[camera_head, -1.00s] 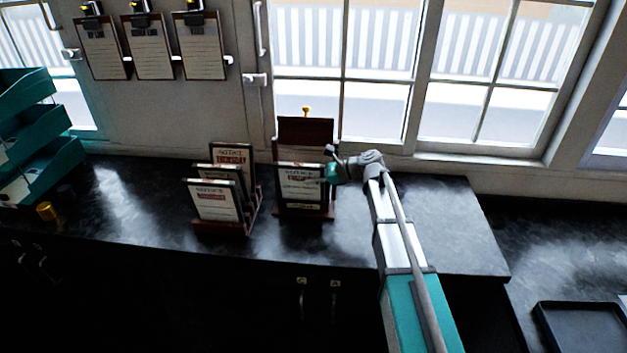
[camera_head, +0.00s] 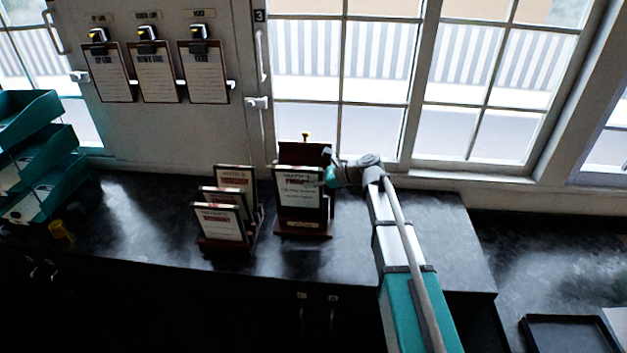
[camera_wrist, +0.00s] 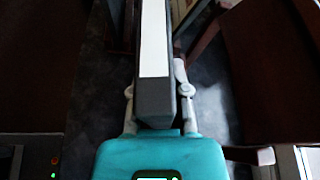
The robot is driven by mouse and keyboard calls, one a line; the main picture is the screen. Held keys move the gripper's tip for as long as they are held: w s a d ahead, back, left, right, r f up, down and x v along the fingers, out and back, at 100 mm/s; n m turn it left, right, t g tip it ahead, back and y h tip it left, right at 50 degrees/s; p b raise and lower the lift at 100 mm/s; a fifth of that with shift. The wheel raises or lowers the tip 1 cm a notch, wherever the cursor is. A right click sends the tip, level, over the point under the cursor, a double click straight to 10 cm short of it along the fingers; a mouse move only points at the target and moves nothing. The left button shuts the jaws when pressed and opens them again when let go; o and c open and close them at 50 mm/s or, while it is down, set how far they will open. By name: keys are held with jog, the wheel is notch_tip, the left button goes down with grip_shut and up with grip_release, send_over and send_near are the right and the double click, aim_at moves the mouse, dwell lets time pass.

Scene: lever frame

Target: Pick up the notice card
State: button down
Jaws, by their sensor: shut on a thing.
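The notice card (camera_head: 299,188) is a dark-framed white card with a red word on it. It stands upright in front of the dark wooden lever frame stand (camera_head: 303,229), raised with its top a little below the stand's top. My gripper (camera_head: 328,176) is at the card's right edge, shut on it. In the wrist view the card (camera_wrist: 155,60) shows edge-on between my two fingers (camera_wrist: 156,100), with a white side strip. Whether the card's lower end is clear of the stand cannot be told.
A rack (camera_head: 228,245) with several framed notice cards stands close to the left. Teal trays (camera_head: 45,165) and a yellow object (camera_head: 61,230) are at the far left. Clipboards (camera_head: 157,73) hang on the wall.

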jog(key=shift+s+r+p, duration=0.25)
jog(key=shift+r+p, duration=0.45)
jog(key=shift+r, duration=0.4)
jog(key=shift+d+r, duration=0.15)
jog(key=shift+d, duration=0.05)
jog(key=s+d, duration=0.2)
jog(key=d, duration=1.1)
jog(key=shift+d, duration=0.25)
jog(key=shift+f, duration=0.2)
